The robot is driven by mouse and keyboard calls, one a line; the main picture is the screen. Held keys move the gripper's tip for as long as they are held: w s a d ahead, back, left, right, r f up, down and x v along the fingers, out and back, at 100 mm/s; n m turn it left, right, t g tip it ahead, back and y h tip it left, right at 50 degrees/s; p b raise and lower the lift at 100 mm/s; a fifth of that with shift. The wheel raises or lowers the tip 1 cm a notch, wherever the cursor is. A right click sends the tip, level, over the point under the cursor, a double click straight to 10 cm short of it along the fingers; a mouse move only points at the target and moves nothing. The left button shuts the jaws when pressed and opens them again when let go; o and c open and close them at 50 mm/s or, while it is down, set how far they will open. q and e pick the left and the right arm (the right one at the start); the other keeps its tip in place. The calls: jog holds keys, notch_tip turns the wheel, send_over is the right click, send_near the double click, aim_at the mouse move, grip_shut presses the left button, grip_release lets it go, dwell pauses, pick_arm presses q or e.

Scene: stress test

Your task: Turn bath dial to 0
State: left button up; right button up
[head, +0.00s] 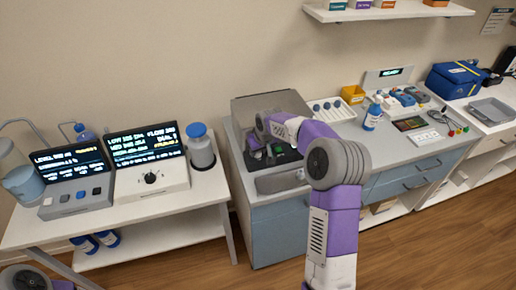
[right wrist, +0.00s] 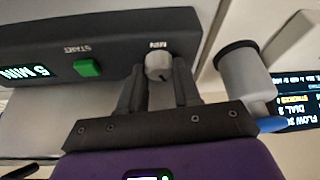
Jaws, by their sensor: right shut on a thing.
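The bath dial is a grey round knob (right wrist: 158,65) marked MIN on a dark front panel (right wrist: 105,45). The panel also has a green START button (right wrist: 88,68) and a display (right wrist: 27,72) reading 5 MIN. My right gripper (right wrist: 159,75) is shut on the knob, one dark finger on each side. In the head view, my right arm reaches over the grey bath (head: 278,105) on the blue cabinet. The knob is hidden there behind my wrist. My left gripper is out of view; only part of the left arm shows at bottom left.
Left of the bath, a white table holds a device with its own dial (head: 150,178), a button box (head: 70,180) and a blue-capped jar (head: 200,146). A tray (head: 330,110), a blue bottle (head: 373,117) and small items stand right of it. The wooden floor in front is clear.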

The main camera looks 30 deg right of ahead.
jog(key=shift+s+f, duration=0.1)
jog(key=o, duration=1.1)
jog(key=shift+c, duration=0.2)
jog(key=p+v, duration=0.1)
jog(key=v, duration=0.6)
jog(key=shift+r, duration=0.35)
